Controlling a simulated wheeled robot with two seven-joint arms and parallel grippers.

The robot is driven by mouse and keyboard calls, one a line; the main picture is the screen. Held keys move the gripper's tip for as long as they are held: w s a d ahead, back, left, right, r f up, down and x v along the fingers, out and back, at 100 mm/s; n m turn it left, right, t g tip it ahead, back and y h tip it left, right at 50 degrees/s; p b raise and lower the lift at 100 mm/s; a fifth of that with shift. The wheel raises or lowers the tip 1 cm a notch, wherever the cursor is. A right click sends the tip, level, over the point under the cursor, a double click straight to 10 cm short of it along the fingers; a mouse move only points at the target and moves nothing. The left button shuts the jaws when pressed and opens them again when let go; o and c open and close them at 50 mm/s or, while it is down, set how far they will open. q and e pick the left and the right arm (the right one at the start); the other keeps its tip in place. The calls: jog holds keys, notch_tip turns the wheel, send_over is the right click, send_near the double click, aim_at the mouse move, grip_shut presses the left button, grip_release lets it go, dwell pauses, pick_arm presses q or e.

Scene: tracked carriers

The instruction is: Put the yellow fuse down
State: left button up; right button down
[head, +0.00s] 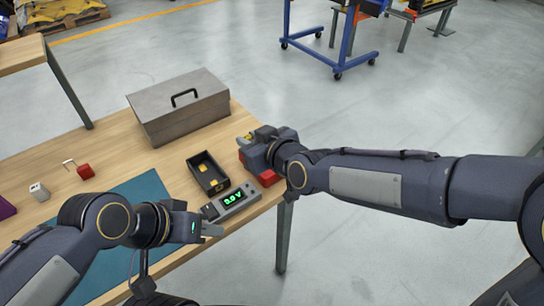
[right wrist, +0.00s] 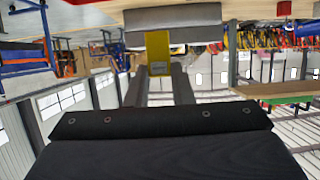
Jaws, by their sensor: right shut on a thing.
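The yellow fuse (right wrist: 158,62) is between the two fingers of my right gripper (right wrist: 160,85) in the right wrist view. In the head view, my right gripper (head: 252,139) is at the table's right edge, with a little of the yellow fuse (head: 248,137) showing at its tip. Red parts (head: 268,178) show below and beside this gripper; it hides most of what is there. My left gripper (head: 208,229) is low over the front of the table, close to the meter (head: 234,201). Its fingers are too unclear to tell open from shut.
A black open box (head: 195,173) with yellow pieces inside stands behind the meter. A grey toolbox (head: 180,117) stands at the back. A red padlock (head: 85,171) and a small white item (head: 39,191) lie left, beyond the teal mat (head: 148,195). The floor lies beyond the right edge.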

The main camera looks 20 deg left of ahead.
jog(key=w+d+f, duration=0.1)
jog(key=w+f, duration=0.1)
jog(key=w+d+f, duration=0.1)
jog(key=w+f, duration=0.1)
jog(key=w+d+f, duration=0.1)
jog(key=w+f, duration=0.1)
jog(key=shift+w+f, duration=0.15)
jog(key=shift+f, duration=1.85)
jog(key=shift+f+b, duration=0.1)
jog(key=shift+b, duration=0.3)
jog(key=c, duration=1.3)
grip_release()
jog(key=shift+o, duration=0.2)
jog(key=shift+r+p, duration=0.25)
jog(key=shift+p, duration=0.1)
jog(key=v, duration=1.2)
